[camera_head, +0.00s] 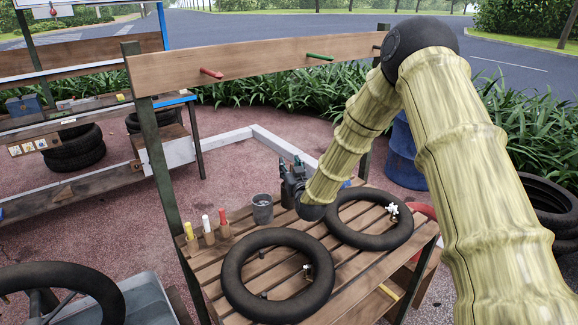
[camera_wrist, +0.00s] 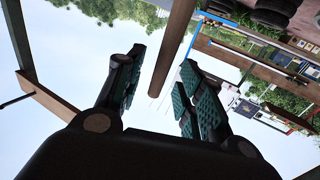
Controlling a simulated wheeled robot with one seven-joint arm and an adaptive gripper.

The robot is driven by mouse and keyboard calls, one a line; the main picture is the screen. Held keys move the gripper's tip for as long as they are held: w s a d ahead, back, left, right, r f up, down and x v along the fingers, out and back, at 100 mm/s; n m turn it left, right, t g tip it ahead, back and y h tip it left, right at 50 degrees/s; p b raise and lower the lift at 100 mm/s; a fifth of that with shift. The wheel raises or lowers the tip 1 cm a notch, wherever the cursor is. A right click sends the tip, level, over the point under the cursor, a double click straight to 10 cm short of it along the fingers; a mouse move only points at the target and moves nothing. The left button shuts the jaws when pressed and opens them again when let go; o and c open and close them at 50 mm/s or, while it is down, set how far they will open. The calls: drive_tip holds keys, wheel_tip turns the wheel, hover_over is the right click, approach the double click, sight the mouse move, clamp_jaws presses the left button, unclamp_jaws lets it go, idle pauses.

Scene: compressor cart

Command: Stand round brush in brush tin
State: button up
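The grey tin (camera_head: 263,209) stands upright on the slatted cart top, towards its back left; I take it for the brush tin. My gripper (camera_head: 291,163) is just right of the tin, above the cart top, its fingers pointing up. In the wrist view my gripper (camera_wrist: 160,92) is open, with a clear gap between its teal-padded fingers. A brown bar (camera_wrist: 175,45) shows beyond the gap; I cannot tell what it belongs to. I cannot make out a round brush in either view. My arm hides part of the cart's back right.
Two black tyres (camera_head: 277,312) (camera_head: 372,240) lie on the cart top (camera_head: 215,262). Yellow (camera_head: 189,230), white (camera_head: 206,223) and red (camera_head: 223,216) sticks stand at its left edge. A wooden rail (camera_head: 250,62) with pegs spans above the back. A blue barrel (camera_head: 402,160) stands behind.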

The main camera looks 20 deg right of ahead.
drive_tip(key=s, duration=1.1)
drive_tip(key=shift+a, duration=0.25)
idle(0.3)
